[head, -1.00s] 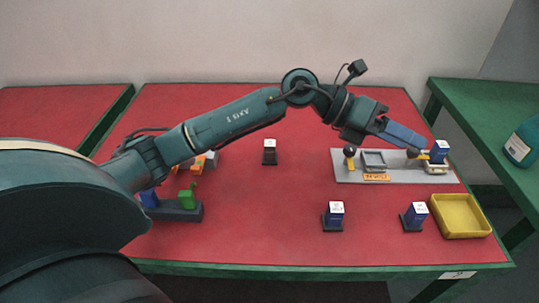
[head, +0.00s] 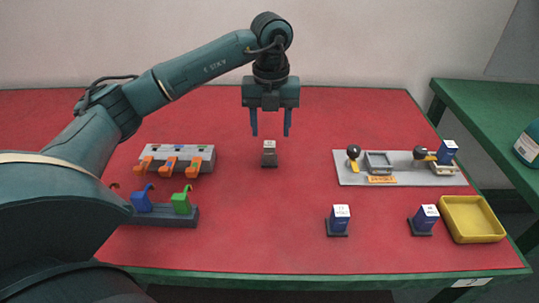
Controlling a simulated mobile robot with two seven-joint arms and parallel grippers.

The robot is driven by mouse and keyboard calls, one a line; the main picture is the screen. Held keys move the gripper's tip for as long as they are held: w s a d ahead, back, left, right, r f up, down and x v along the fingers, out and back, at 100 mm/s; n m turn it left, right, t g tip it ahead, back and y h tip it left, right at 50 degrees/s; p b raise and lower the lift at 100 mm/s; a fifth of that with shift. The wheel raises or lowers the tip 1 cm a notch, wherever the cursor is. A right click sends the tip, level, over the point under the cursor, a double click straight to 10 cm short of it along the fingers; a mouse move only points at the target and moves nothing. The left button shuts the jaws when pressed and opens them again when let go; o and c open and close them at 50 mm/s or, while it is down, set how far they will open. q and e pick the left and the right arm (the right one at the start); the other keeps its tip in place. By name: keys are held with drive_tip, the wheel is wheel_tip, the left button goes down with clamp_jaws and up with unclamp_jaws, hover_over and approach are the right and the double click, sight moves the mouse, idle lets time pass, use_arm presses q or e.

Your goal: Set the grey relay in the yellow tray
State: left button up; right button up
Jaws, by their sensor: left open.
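The grey relay (head: 269,148) stands upright on a small dark base near the middle of the red table. The yellow tray (head: 473,237) lies at the table's front right corner and looks empty. My left gripper (head: 270,133) points down with its two blue fingers spread. It is open and empty, and appears above or just behind the relay, apart from it; the exact depth is hard to tell. My right gripper does not show.
Blue relays on dark bases (head: 340,216) (head: 424,216) stand at the front right. A grey panel (head: 345,176) with black-knobbed levers and another blue relay (head: 446,151) lies behind them. A grey block with orange hooks (head: 176,157) and a dark rack (head: 185,214) stand left.

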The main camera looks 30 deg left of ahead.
sight(270, 144)
use_arm(q)
drive_tip(key=shift+w+a+f, duration=0.1)
drive_tip(key=shift+f, duration=1.05)
drive_tip(key=shift+w+a+f, duration=0.1)
drive_tip(key=shift+a+f, duration=0.05)
drive_tip(key=shift+f, duration=1.05)
drive_tip(key=shift+w+a+f, duration=0.1)
drive_tip(key=shift+f, duration=1.05)
drive_tip(key=shift+c, duration=0.4)
clamp_jaws()
wheel_tip(270, 144, up, 10)
drive_tip(key=shift+r, duration=0.1)
drive_tip(key=shift+d+p, duration=0.1)
drive_tip(key=shift+p, duration=0.2)
